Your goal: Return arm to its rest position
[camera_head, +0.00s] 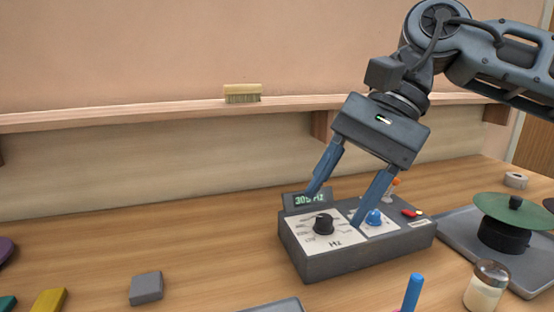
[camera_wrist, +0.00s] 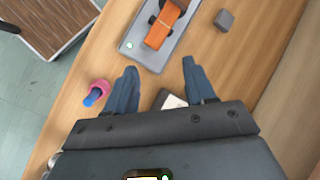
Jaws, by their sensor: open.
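My gripper (camera_head: 335,192) is open and empty, with its two blue fingers spread and pointing down over a grey control box (camera_head: 340,266). The box has a display reading about 305 Hz, a black knob (camera_head: 323,223) and a blue knob (camera_head: 374,217). The left fingertip is by the display and the right one is near the blue knob; I cannot tell whether they touch the box. In the wrist view my gripper (camera_wrist: 158,75) also shows open with nothing between its fingers. My arm reaches in from the upper right.
A green disc (camera_head: 512,211) on a black base stands on a grey tray at right, near a jar (camera_head: 486,286). A grey block (camera_head: 146,288) lies front left.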

